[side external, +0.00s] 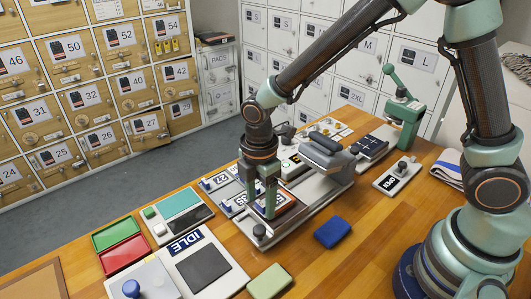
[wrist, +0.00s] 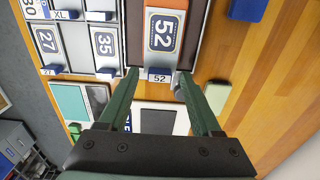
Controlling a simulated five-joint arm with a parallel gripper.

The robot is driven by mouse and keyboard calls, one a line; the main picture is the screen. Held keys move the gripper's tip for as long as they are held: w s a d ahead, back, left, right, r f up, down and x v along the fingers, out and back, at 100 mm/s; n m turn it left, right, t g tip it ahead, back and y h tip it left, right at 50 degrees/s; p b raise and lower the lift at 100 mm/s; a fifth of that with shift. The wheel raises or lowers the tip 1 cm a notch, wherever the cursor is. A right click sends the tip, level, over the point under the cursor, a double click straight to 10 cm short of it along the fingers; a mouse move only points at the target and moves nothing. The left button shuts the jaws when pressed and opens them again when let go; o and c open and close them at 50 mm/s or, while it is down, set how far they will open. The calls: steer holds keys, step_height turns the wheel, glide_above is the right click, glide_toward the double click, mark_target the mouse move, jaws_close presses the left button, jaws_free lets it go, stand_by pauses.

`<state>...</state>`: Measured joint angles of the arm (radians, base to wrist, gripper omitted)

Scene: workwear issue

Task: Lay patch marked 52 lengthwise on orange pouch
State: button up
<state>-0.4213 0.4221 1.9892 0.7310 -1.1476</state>
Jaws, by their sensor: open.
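The patch marked 52 (wrist: 164,33) is a dark plate with a pale border and white digits. My gripper (wrist: 158,74) is open, with one finger on each side of that label. In the side external view my gripper (side external: 261,208) is low over the near part of the press bed, and its fingers partly hide the patch and pouch. Whether the fingers touch anything cannot be told.
Patches marked 27 (wrist: 46,40) and 35 (wrist: 105,43) lie in slots to the left. The press head (side external: 325,157) stands behind my gripper. A blue pad (side external: 332,232), a green pad (side external: 270,282), red and green trays (side external: 122,254) and an IDLE panel (side external: 185,242) lie around.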

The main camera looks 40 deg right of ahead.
mark_target(260, 203)
step_height(260, 203, up, 11)
steer(key=s+d+r+m+t, duration=0.2)
steer(key=s+d+r+m, duration=0.1)
steer(key=d+m, duration=0.5)
steer(key=s+d+r+m+t, duration=0.3)
steer(key=d+m, duration=0.4)
steer(key=m, duration=0.3)
steer(key=shift+s+d+r+t, duration=0.3)
steer(key=shift+s+d+r, duration=0.1)
steer(key=shift+r, duration=0.25)
